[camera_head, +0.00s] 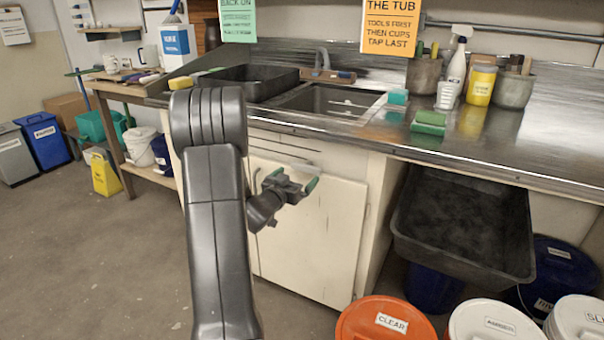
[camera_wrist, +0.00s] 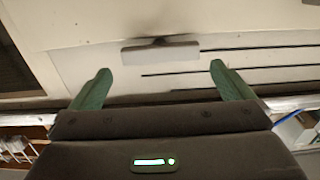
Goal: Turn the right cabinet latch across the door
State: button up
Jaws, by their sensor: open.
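The cream cabinet door (camera_head: 310,240) stands closed under the sink counter. The right latch (camera_wrist: 160,52) is a short pale bar in the wrist view, lying level, almost parallel to the dark slots beside it. A dark smudge lies along its edge. In the head view a pale strip of it (camera_head: 302,167) shows just past my fingers. My gripper (camera_head: 295,179) is in front of the upper part of the cabinet. In the wrist view my gripper (camera_wrist: 160,72) is open and empty, its green fingers spread wider than the latch. The latch lies beyond the fingertips, between them and apart from both.
The steel counter edge (camera_head: 400,150) overhangs above my gripper. A black tub (camera_head: 465,225) sits under the counter at right. An orange-lidded bucket (camera_head: 385,320) and white-lidded buckets (camera_head: 495,322) stand at front right. The floor at left (camera_head: 90,265) is clear.

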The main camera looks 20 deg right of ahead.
aim_at(305, 169)
jog(key=shift+x, duration=2.25)
jog(key=shift+c, duration=0.2)
jog(key=c, duration=0.6)
